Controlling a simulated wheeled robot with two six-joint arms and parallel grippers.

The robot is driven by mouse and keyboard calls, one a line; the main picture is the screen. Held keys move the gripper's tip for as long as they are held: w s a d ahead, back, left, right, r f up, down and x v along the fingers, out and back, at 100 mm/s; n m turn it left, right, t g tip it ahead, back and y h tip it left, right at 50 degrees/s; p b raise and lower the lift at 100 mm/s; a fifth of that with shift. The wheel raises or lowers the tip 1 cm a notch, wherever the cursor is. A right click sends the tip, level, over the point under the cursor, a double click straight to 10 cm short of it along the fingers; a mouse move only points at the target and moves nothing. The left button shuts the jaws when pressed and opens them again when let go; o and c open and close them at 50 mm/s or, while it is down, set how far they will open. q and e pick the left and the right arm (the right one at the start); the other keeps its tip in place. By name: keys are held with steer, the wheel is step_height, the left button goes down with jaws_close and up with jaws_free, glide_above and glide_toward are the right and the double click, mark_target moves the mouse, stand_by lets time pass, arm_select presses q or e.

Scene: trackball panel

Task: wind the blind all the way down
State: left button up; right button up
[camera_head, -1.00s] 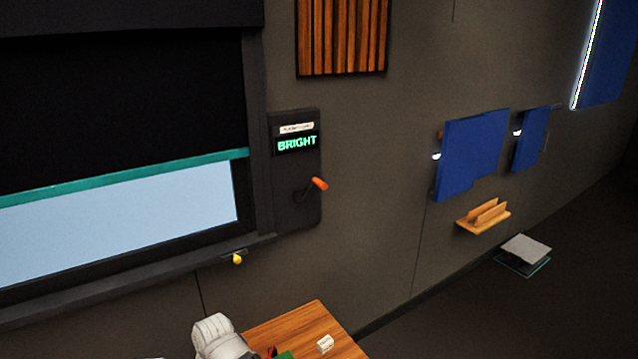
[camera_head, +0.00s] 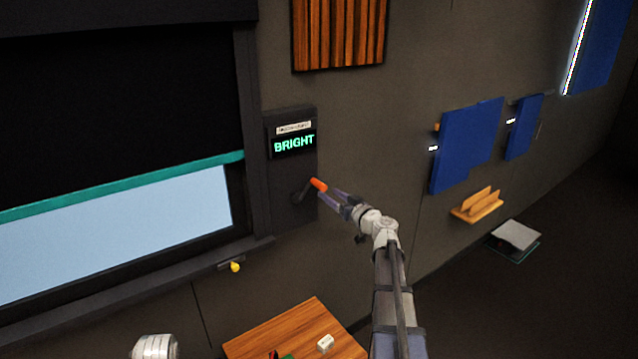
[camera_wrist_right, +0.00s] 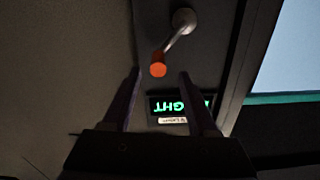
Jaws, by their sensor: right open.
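The black blind (camera_head: 120,110) hangs partway down the window, with a teal bottom bar (camera_head: 120,187) and bright pane (camera_head: 120,232) below it. The dark panel (camera_head: 291,222) beside the window has a lit display (camera_head: 294,144) reading BRIGHT. Its crank has an orange knob (camera_head: 318,185), pointing up and right in the head view. My right gripper (camera_head: 326,190) is at the knob. In the right wrist view the open fingers (camera_wrist_right: 159,75) stand either side of the orange knob (camera_wrist_right: 158,69), with gaps between. Part of my left arm may show at the bottom; its gripper is not visible.
A yellow knob (camera_head: 235,267) sits below the window sill. A wooden table (camera_head: 300,325) with a small white block (camera_head: 325,343) stands below. Blue panels (camera_head: 467,145) and a wooden shelf (camera_head: 477,207) are on the wall at right. The wall around the crank is clear.

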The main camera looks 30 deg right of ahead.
mark_target(318, 185)
steer(key=shift+w+a, duration=0.15)
steer(key=shift+w, duration=3.8)
jaws_close()
